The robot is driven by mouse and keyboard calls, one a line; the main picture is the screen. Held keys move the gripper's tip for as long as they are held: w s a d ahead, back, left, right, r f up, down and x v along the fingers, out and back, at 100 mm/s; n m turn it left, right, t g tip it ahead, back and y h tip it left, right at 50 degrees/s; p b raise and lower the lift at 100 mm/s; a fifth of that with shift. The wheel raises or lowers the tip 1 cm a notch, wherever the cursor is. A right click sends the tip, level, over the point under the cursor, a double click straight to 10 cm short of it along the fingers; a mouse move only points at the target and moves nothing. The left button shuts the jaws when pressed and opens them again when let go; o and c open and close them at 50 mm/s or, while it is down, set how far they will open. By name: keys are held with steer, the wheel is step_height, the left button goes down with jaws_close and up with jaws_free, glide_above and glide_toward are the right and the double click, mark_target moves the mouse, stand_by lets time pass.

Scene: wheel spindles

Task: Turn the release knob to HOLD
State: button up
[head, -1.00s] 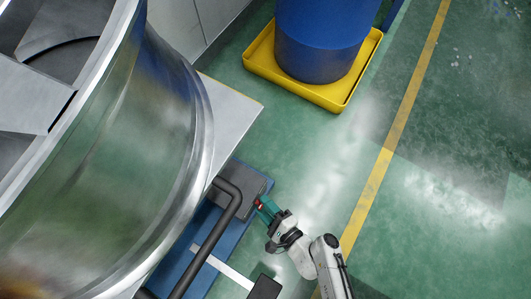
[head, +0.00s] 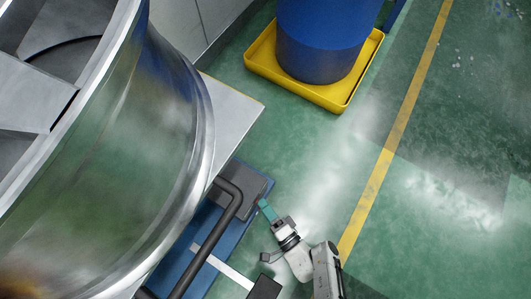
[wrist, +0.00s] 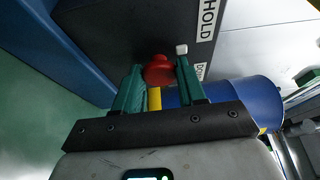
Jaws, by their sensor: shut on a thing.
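The red release knob (wrist: 159,71) shows in the wrist view on a dark panel (wrist: 130,30). My gripper (wrist: 160,67) has its green fingers on either side of the knob and is shut on it. In the head view my gripper (head: 265,206) is at the dark box on the blue base, and the knob is hidden there. The HOLD label (wrist: 207,18) is above and right of the knob. A second label (wrist: 200,71), partly hidden, is lower right. A small white block (wrist: 181,48) shows by the right fingertip; I cannot tell whether it belongs to the knob.
A large shiny metal wheel (head: 130,170) fills the left. A black bent bar (head: 228,215) runs over the blue base (head: 205,222) near my gripper. A blue drum (head: 322,45) stands in a yellow tray (head: 335,102) at the back. Green floor to the right is clear.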

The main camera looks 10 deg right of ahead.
stand_by(0.4)
steer(key=o, duration=1)
steer(key=shift+o, duration=0.2)
steer(key=shift+r, duration=0.1)
